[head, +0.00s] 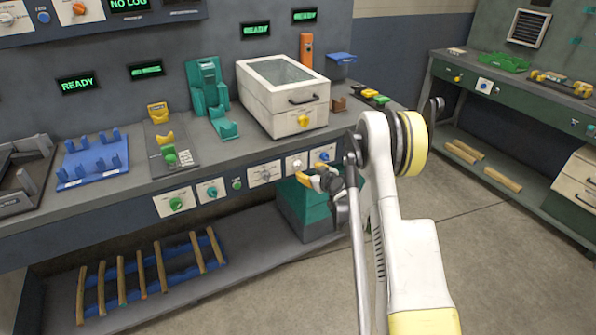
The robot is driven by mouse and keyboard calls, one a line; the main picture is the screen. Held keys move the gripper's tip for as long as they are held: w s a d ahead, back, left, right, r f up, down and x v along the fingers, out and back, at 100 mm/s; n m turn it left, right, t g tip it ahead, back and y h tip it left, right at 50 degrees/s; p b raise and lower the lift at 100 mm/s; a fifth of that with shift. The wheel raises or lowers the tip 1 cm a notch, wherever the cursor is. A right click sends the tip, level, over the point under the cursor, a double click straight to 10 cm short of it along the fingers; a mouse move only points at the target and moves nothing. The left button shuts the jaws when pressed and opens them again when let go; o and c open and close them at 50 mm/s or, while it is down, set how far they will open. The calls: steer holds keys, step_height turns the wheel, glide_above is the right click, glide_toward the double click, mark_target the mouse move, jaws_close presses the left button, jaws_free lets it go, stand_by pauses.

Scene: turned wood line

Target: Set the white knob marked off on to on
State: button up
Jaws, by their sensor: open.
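A small pale knob (297,164) sits on a plate on the front edge of the workbench, between a grey panel and a blue knob. It looks white, but its off and on marks are too small to read, and I cannot tell where it points. My gripper (308,181) is open, just below and slightly right of this knob, in front of the bench edge. I see no contact between them, though the gap in depth is hard to judge. My gripper is partly hidden by my own arm.
Neighbouring controls are a blue knob (323,156), a grey panel (265,176), a teal knob (212,191) and a green knob (176,204). A green bin (300,212) stands under the bench behind my gripper. A white lidded box (283,112) stands above. The floor at right is clear.

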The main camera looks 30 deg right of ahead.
mark_target(300, 166)
steer(key=b+x, duration=0.3)
steer(key=x, duration=0.6)
steer(key=shift+w+f, duration=0.1)
steer(key=shift+w, duration=0.2)
jaws_close()
